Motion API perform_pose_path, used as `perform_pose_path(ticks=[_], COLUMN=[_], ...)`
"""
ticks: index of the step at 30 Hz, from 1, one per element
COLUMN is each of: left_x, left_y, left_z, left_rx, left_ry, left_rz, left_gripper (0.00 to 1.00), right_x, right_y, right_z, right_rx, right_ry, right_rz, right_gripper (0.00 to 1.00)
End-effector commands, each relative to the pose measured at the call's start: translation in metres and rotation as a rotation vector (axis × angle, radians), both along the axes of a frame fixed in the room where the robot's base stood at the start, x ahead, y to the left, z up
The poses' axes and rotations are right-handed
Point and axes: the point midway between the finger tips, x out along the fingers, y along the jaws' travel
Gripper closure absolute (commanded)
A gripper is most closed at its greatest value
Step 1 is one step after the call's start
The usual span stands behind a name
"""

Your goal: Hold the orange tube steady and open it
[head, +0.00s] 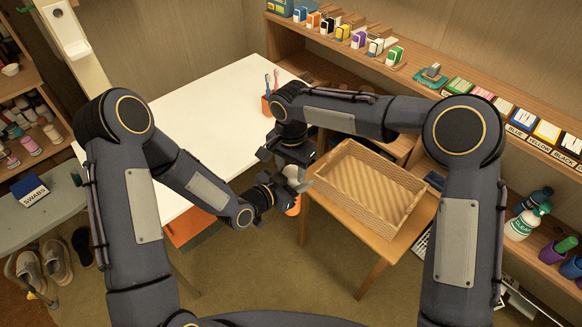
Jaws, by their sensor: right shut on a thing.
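An orange tube (294,207) shows only in part below my two grippers, close to the left edge of the small wooden table. My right gripper (291,178) reaches down from above and is shut on the tube. My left gripper (290,187) comes in from the left, close against the right one at the tube. Its fingers overlap the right gripper, so I cannot tell whether they are open or shut. The tube's upper part and cap are hidden by the grippers.
A wicker tray (372,226) stands on the small wooden table (340,235), right of the grippers. A white table (205,130) with an orange cup of brushes (267,106) lies behind. A wooden shelf (460,125) with several small coloured items runs along the right.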

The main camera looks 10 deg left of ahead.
Motion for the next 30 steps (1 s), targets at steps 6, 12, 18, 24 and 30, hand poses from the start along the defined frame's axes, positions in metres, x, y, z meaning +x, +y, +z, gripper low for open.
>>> perform_pose_path(ticks=[6, 12, 18, 24, 30], left_x=[-0.001, -0.001, 0.000, 0.000, 0.000], left_y=[0.000, 0.000, 0.000, 0.000, 0.000], left_z=[-0.001, -0.001, 0.000, 0.000, 0.000], left_rx=[0.003, 0.002, 0.000, 0.001, 0.001], left_ry=[0.004, 0.002, 0.001, 0.001, 0.001], left_rz=[-0.001, -0.001, -0.001, 0.000, 0.000], left_gripper=[1.00, 1.00, 1.00, 1.00, 1.00], right_x=[0.003, 0.002, 0.001, 0.002, 0.001], right_y=[-0.003, -0.002, -0.001, 0.000, 0.000], right_z=[0.000, 0.000, 0.001, 0.017, 0.042], right_rx=[-0.004, -0.002, -0.001, -0.001, 0.000], right_ry=[-0.007, -0.004, -0.003, -0.006, -0.004], right_rz=[-0.002, -0.001, -0.001, -0.001, -0.001], right_gripper=[0.48, 0.32, 0.32, 0.32, 0.32])
